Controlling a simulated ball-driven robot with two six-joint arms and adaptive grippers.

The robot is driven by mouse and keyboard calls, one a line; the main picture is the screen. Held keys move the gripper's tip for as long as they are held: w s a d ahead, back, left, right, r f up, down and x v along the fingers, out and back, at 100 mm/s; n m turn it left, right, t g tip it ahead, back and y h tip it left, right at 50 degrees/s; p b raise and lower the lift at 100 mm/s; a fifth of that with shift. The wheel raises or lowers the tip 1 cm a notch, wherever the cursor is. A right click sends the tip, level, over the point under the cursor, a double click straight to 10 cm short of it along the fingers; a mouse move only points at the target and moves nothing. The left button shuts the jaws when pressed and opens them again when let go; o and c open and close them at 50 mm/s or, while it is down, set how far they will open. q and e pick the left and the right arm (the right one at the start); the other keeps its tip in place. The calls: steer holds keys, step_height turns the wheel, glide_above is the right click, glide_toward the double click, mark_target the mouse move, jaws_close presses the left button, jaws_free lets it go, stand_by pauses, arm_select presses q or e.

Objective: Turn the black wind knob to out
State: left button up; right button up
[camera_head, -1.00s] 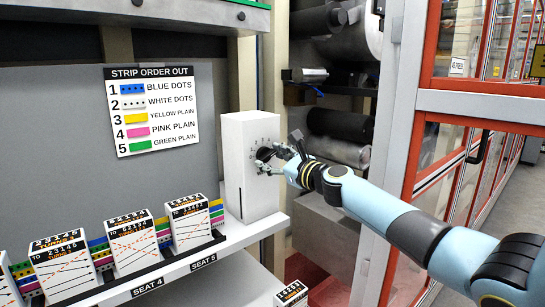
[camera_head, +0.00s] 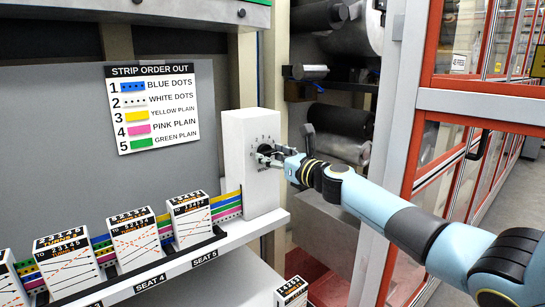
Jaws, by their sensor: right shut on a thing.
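The black wind knob (camera_head: 266,148) is on the front of a white upright box (camera_head: 237,160) at the end of the shelf. Which mark the knob points to cannot be told. My left gripper is not in view.
Several white cards (camera_head: 132,240) stand along the shelf, with coloured strips (camera_head: 227,206) running behind them to the box. A strip order sign (camera_head: 155,108) hangs behind. A red-framed glass door (camera_head: 480,105) stands right of my arm.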

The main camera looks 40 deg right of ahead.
steer(key=shift+f, duration=0.15)
steer(key=o, duration=1.2)
steer(key=shift+s, duration=0.15)
steer(key=s, duration=0.7)
steer(key=shift+s+d, duration=0.15)
steer(key=shift+d, duration=0.15)
